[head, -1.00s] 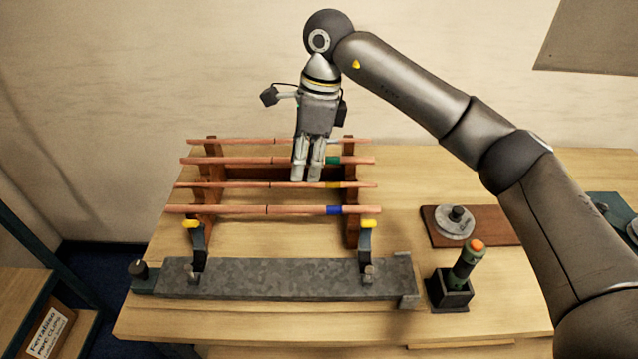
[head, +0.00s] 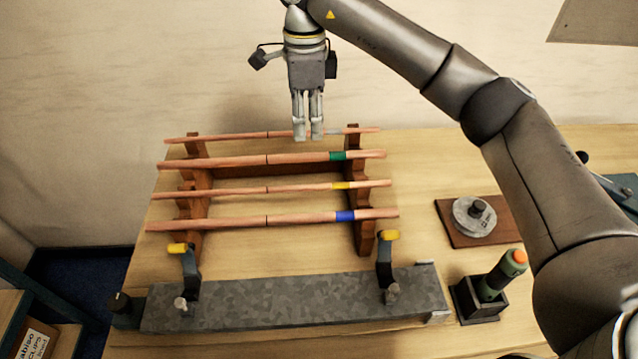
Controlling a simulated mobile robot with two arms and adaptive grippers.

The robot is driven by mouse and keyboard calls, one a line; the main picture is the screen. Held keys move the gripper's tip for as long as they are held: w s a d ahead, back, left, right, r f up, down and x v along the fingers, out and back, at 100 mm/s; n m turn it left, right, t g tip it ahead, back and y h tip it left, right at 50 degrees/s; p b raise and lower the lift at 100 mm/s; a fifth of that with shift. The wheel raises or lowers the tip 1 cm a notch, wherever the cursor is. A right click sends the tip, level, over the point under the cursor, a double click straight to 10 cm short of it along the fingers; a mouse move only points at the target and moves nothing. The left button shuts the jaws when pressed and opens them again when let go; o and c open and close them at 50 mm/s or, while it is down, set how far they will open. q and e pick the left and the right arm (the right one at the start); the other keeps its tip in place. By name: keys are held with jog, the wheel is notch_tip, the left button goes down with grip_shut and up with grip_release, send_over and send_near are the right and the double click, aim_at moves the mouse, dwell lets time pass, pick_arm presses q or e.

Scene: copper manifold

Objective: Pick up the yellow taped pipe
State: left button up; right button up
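The yellow taped pipe is a thin copper pipe (head: 230,191) with a yellow band (head: 340,185) right of centre. It lies across the wooden rack, between the green-taped pipe (head: 220,161) behind and the blue-taped pipe (head: 240,221) in front. My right gripper (head: 308,137) points down, with its fingertips overlapping the rearmost, grey-banded pipe (head: 220,137) in the picture. They appear behind the yellow taped pipe and apart from it. The two fingers show close together with a narrow gap; how far they are open is unclear. Nothing held shows. My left gripper is out of view.
The wooden rack (head: 365,238) carries the pipes. In front lies a grey metal bar (head: 290,298) with two yellow-tipped clamps (head: 188,262) (head: 386,262). At right stand a round metal piece on a brown board (head: 455,238) and a green, orange-topped tool (head: 503,278) in a black holder.

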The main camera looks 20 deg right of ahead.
aim_at(326, 187)
notch_tip(326, 187, down, 12)
jog(key=b, duration=0.4)
jog(key=shift+w+r, duration=0.1)
jog(key=shift+r, duration=0.1)
jog(key=shift+d+f+p, duration=0.1)
jog(key=shift+f+p, duration=0.3)
jog(key=shift+f, duration=0.15)
notch_tip(326, 187, down, 3)
jog(key=shift+d+f+p, duration=0.1)
jog(key=shift+p, duration=0.7)
jog(key=shift+f, duration=0.5)
grip_shut()
